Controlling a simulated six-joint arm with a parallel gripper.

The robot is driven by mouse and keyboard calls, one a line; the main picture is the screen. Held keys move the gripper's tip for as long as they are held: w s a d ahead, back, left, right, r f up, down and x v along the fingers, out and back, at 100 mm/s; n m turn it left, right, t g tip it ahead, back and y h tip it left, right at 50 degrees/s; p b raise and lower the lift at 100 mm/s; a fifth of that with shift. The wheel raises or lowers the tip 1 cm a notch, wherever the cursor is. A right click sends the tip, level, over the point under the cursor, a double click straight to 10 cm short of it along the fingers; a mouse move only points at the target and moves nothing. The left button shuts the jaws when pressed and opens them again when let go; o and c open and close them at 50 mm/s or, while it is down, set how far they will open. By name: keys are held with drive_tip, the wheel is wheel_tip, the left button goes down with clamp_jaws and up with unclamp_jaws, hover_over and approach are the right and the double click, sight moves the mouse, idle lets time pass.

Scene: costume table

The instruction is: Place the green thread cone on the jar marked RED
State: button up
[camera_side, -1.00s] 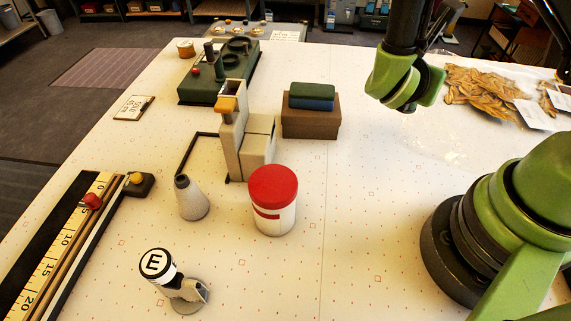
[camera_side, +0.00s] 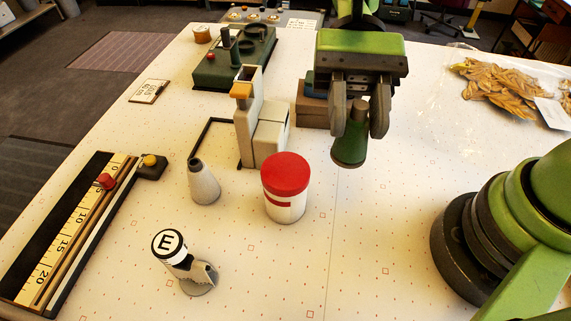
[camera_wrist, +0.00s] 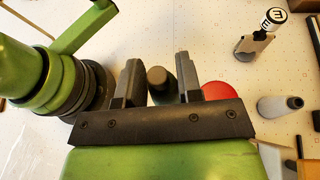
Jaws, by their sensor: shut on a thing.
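The green thread cone (camera_side: 348,149) is held upright in the air between the fingers of my gripper (camera_side: 359,115), which is shut on it. In the wrist view, the cone's dark top (camera_wrist: 160,82) shows between the two fingers. The jar (camera_side: 284,200) with a red lid (camera_side: 286,173) and a red band stands upright on the table, left of and nearer than the cone in the side view. No lettering is readable on it. Its red lid shows partly behind my gripper in the wrist view (camera_wrist: 219,92).
A pale grey cone (camera_side: 203,184) stands left of the jar. A beige block device (camera_side: 262,135) stands behind the jar. A stand with an "E" disc (camera_side: 184,260) is in front. A ruler track (camera_side: 66,235) lies far left.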

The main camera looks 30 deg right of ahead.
drive_tip(key=w+a+r+m+t+y, duration=0.3)
drive_tip(key=w+a+r+m+t, duration=0.1)
drive_tip(key=w+a+r, duration=0.15)
hover_over(285, 171)
wheel_tip(285, 171, down, 10)
drive_tip(key=shift+r, duration=0.1)
drive_tip(key=o, duration=0.9)
